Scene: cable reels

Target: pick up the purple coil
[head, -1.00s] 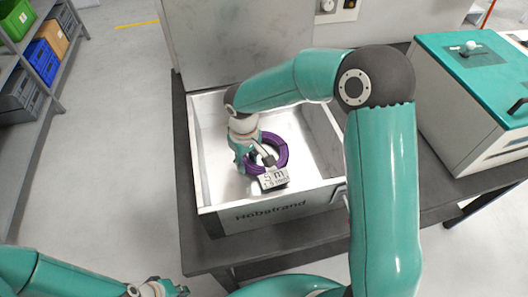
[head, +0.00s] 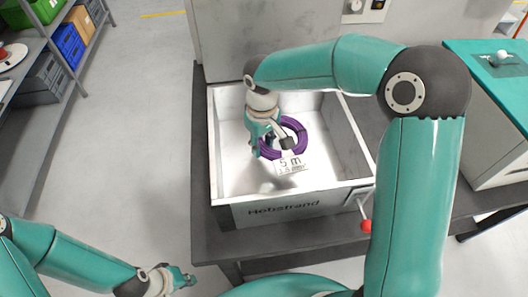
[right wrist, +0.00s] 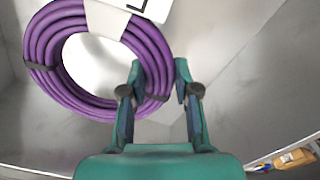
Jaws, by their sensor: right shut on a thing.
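The purple coil (head: 299,128) is a ring of cable with a white "5 m" label (head: 291,165), inside the white open box (head: 341,187). My right gripper (head: 272,145) reaches down into the box and is shut on the coil's left side. In the right wrist view, the coil (right wrist: 45,50) fills the upper left, and its rim passes between the fingers of the right gripper (right wrist: 160,75). Whether the coil touches the box floor is hard to tell; a faint shadow lies below it. My left gripper (head: 180,280) is low at the left, away from the box, its fingers too small to judge.
The box stands on a dark table (head: 215,245); a red knob (head: 367,226) sits at its front right. A teal-topped cabinet (head: 490,85) is at the right. A shelf with bins (head: 68,45) is at the left. The floor between shelf and table is clear.

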